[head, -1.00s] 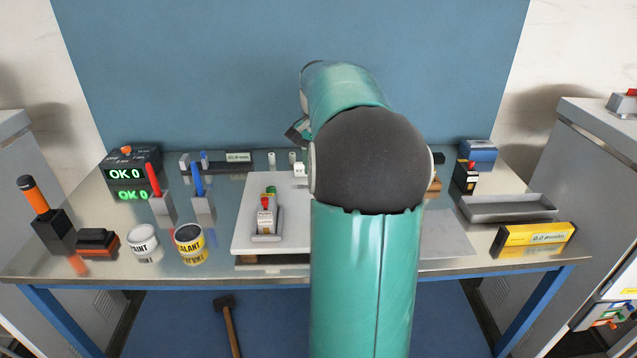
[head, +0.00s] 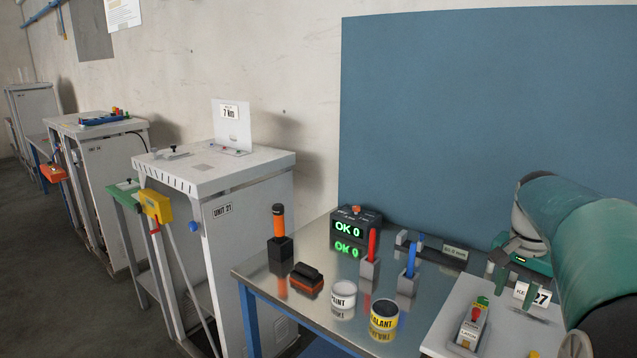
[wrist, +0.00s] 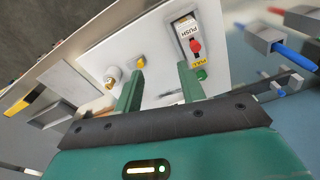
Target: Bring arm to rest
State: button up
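My teal arm (head: 590,235) reaches in from the right edge of the head view, bent at a raised joint. My gripper (wrist: 158,88) shows in the wrist view with its two green fingers apart and nothing between them. In the head view its fingers (head: 513,274) hang over the white board (head: 440,338), beside a small label reading 27. A latch unit (head: 473,322) with a red and green top stands on the board. It also shows in the wrist view (wrist: 188,40), marked PUSH and PULL, apart from the fingers.
A grey cabinet (head: 240,230) stands to the left.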

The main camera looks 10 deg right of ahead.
jog(key=s+a+r+n+t, duration=0.1)
jog(key=a+n, duration=0.2)
jog(key=a, duration=0.6)
jog(key=s+a+n+t, duration=0.1)
jog(key=s+a+n, duration=0.15)
jog(key=a, duration=0.65)
jog(key=s+a+f+n+t, duration=0.1)
jog(key=s+a+f+n, duration=0.1)
jog(key=a, duration=0.4)
jog(key=s+a+f+n+t, duration=0.2)
jog(key=s+a+n, duration=0.3)
jog(key=s+a, duration=0.1)
jog(key=shift+a+f+y, duration=0.35)
jog(key=shift+a+y, duration=0.05)
jog(key=shift+a, duration=0.2)
jog(key=shift+s+d, duration=0.15)
jog(key=shift+d, duration=0.05)
